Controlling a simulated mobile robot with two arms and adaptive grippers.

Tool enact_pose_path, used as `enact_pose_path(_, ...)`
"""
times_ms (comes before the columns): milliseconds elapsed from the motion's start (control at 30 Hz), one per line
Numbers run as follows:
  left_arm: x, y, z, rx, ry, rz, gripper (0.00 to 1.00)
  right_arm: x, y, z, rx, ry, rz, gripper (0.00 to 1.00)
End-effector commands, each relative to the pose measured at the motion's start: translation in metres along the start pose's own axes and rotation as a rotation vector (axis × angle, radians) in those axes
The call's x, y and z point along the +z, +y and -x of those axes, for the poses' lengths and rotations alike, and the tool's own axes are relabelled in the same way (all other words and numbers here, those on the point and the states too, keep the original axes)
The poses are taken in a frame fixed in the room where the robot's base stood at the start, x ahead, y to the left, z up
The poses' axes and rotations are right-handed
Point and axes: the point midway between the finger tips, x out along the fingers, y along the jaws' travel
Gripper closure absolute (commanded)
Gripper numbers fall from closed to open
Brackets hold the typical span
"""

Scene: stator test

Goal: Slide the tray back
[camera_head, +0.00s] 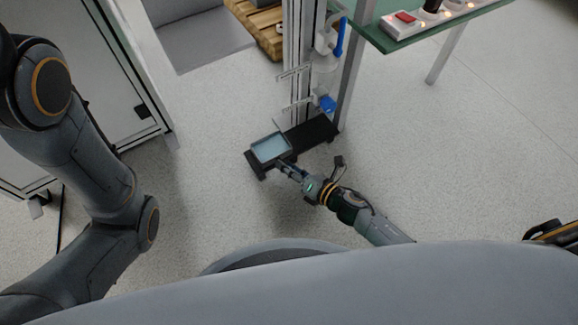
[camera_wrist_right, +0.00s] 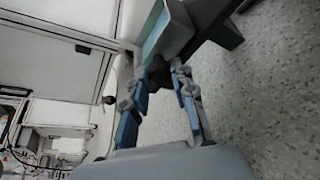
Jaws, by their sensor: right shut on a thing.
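The tray (camera_head: 270,148) is a small grey rectangular piece with a light blue face. It sits at the near left end of a black base (camera_head: 312,135) low down by the floor. My right gripper (camera_head: 282,165) reaches it from the near side and is shut on its near edge. In the right wrist view the tray (camera_wrist_right: 172,35) is at the top, and the gripper fingers (camera_wrist_right: 160,78) close on a dark part at its edge.
A metal frame (camera_head: 297,60) rises from the black base. A green-topped table (camera_head: 425,32) with a power strip (camera_head: 400,22) stands at the upper right. A wooden pallet (camera_head: 262,25) is behind. A white cabinet (camera_head: 75,85) stands left. The floor around the base is mostly clear.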

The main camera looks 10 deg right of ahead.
Motion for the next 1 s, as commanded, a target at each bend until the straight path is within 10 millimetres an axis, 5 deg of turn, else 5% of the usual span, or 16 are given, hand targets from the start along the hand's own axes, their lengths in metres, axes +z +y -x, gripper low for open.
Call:
enact_pose_path(133,0.001,0.0,0.0,-0.002,-0.001,0.001,0.78,-0.005,0.005,-0.001,0.011,0.007,-0.005,0.51)
enact_pose_path(533,0.002,-0.001,0.001,-0.004,-0.007,0.001,0.78,-0.004,0.001,0.008,0.004,0.005,-0.003,0.51)
enact_pose_path(1000,0.001,0.0,0.0,-0.001,-0.002,0.0,0.78,-0.004,0.002,0.098,0.006,0.007,-0.005,0.51)
